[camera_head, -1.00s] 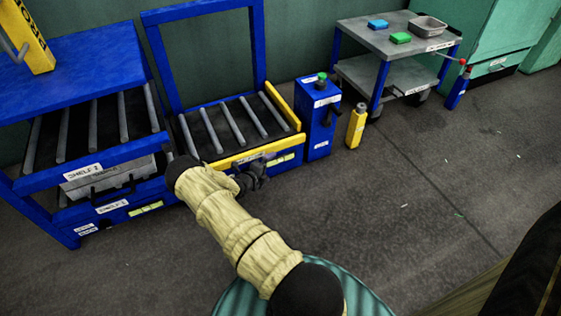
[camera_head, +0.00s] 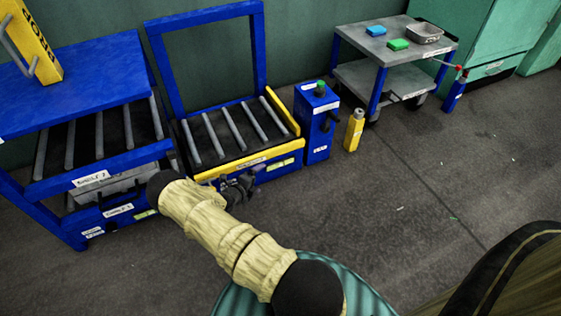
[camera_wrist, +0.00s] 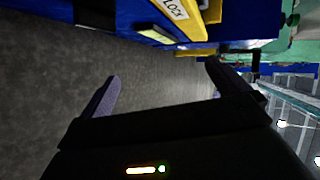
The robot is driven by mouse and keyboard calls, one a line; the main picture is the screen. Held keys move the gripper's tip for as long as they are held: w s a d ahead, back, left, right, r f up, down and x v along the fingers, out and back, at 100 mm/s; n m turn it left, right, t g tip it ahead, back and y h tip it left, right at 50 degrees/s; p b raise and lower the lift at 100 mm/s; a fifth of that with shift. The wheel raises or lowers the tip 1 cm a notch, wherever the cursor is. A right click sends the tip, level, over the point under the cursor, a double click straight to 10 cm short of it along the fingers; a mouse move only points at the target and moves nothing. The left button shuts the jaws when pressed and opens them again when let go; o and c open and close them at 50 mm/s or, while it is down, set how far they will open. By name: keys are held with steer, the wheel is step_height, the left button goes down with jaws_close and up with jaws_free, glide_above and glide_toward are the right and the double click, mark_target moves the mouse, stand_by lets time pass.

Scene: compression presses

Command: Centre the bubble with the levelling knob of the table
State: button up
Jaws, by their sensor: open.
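The roller table (camera_head: 230,133) with blue sides, a yellow edge and a blue upright frame stands at the centre-left in the head view. A blue post (camera_head: 316,135) with a green knob (camera_head: 320,89) on top stands at its right end. I cannot tell whether this is the levelling knob, and no bubble can be made out. My gripper (camera_head: 240,188) is in front of the table's front face, low down and apart from the knob.
A blue shelf unit (camera_head: 80,85) holding a grey case (camera_head: 112,187) stands at the left. A yellow bottle-like object (camera_head: 354,131) stands on the floor by the post. A grey cart (camera_head: 395,50) with blue and green blocks is behind it.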

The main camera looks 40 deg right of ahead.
steer(key=v, duration=0.2)
steer(key=shift+s+a+p, duration=0.15)
steer(key=shift+a+p, duration=0.05)
steer(key=shift+p, duration=0.15)
steer(key=shift+r, duration=0.2)
